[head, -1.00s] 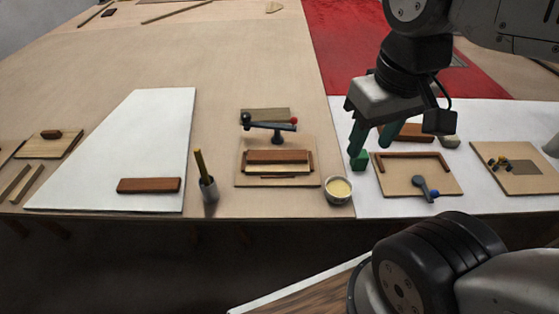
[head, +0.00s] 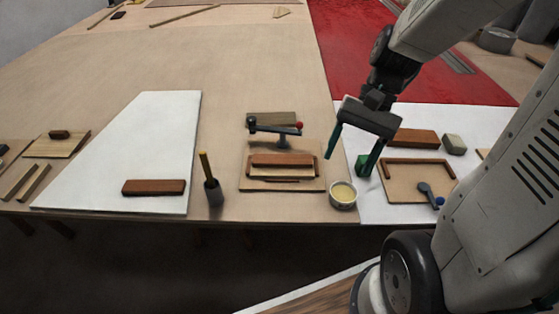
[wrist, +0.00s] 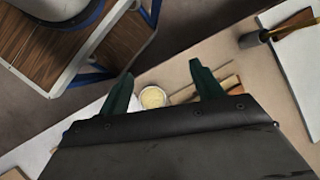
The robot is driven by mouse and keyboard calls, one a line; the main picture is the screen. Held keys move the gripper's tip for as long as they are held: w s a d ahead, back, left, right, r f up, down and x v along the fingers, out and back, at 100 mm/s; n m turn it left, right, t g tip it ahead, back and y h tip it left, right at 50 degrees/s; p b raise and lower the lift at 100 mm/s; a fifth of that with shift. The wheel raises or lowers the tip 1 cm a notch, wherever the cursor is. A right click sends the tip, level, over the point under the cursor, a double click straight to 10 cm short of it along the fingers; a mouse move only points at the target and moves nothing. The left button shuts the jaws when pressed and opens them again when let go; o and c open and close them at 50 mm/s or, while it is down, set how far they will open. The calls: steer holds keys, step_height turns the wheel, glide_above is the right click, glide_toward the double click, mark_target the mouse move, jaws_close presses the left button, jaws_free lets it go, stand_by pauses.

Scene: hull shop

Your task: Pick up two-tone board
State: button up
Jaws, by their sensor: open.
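The piece that looks like the two-tone board (head: 283,160) has a red-brown upper part and a paler strip along its near side. It lies in a light wooden jig (head: 246,182), below a dark toggle clamp with a red knob (head: 298,127). My gripper (head: 347,166) is open and empty, above the table to the right of the jig. In the wrist view my gripper (wrist: 161,68) shows both green fingers spread, with nothing between them. Wooden edges of the jig area show partly behind the right finger there; the board itself is not clear.
A cup of pale contents (head: 342,195) stands right of the jig, a holder with a yellow stick (head: 213,190) left of it. A brown board (head: 153,187) lies on the white sheet (head: 125,150). A framed tray (head: 410,190) sits right.

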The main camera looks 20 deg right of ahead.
steer(key=w+d+f+m+t+y, duration=0.4)
steer(key=w+f+m+t+y, duration=0.15)
steer(key=w+f+m, duration=0.65)
steer(key=m+t, duration=0.2)
steer(key=m, duration=0.1)
glide_toward(283, 159)
steer(key=shift+w+a+f+y, duration=0.2)
steer(key=shift+w+a, duration=0.05)
steer(key=shift+a, duration=0.15)
steer(key=shift+w+a+f+y, duration=0.2)
steer(key=shift+w+a, duration=0.1)
steer(key=shift+a, duration=0.1)
steer(key=shift+f+x, duration=0.2)
steer(key=shift+x, duration=1.25)
steer(key=shift+f+x, duration=0.2)
steer(key=shift+x, duration=1.25)
steer(key=shift+s+d, duration=0.15)
steer(key=c, duration=1.2)
